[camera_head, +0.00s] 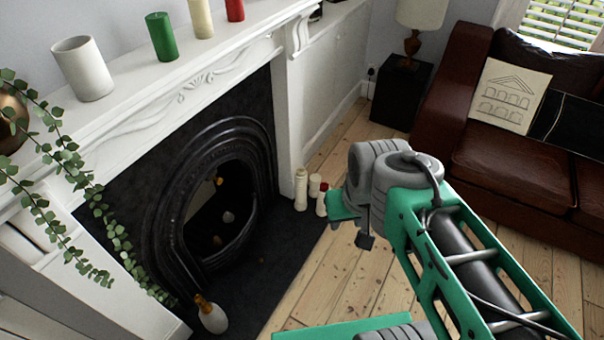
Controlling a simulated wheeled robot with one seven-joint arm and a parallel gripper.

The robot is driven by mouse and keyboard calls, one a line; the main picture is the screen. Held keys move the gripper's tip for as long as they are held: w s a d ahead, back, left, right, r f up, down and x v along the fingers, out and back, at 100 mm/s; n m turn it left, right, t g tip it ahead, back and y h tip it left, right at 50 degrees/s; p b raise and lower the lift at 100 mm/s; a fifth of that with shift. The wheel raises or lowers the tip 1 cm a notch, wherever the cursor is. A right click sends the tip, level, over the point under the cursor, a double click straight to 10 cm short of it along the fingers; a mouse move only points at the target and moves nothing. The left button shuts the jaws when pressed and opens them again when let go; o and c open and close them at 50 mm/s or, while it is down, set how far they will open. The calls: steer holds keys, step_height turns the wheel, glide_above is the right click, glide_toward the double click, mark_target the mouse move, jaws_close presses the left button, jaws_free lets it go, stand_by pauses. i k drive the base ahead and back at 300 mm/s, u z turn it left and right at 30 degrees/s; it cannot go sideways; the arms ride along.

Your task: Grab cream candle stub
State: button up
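Several candles stand on the floor at the right end of the hearth, by the foot of the fireplace surround. My gripper (350,212) is just right of the floor candles in the picture. Its fingers are not clear, and I see nothing held in it.
The mantel (130,99) holds a white pot (82,68), a green candle (161,37), a red candle (235,10) and a trailing plant (60,190). A white bottle-like object (211,315) stands on the hearth. A leather sofa (520,160) and black side table (401,95) stand right. Floorboards between are clear.

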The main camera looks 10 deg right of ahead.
mark_target(300, 171)
steer(key=z, duration=1.35)
steer(key=i, duration=2.25)
steer(key=u, duration=3.7)
steer(key=i, duration=0.5)
steer(key=z, duration=0.05)
